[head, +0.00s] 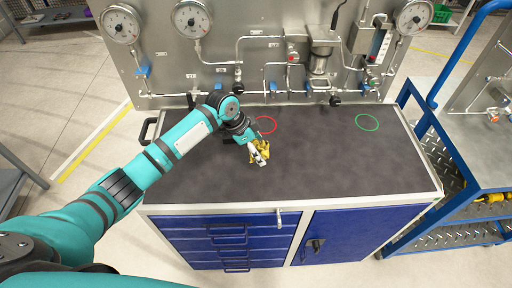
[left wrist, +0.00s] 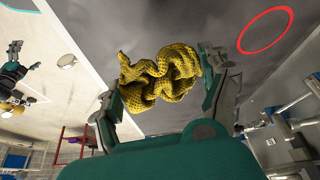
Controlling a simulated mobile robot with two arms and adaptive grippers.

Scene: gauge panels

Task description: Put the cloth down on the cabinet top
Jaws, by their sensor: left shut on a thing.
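The yellow, crumpled cloth (head: 254,158) is at my left gripper, over the left-middle part of the dark grey cabinet top (head: 330,165). My left gripper (head: 259,150) is shut on it. In the left wrist view, the bunched cloth (left wrist: 160,76) sits between the two fingers of the left gripper (left wrist: 163,85), with the grey top behind it. I cannot tell whether the cloth touches the top.
A red ring (head: 276,126) and a green ring (head: 378,124) mark the top. A gauge panel (head: 262,50) with pipes and valves stands along its back edge. A blue cart (head: 470,170) stands at the right. The front and right of the top are clear.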

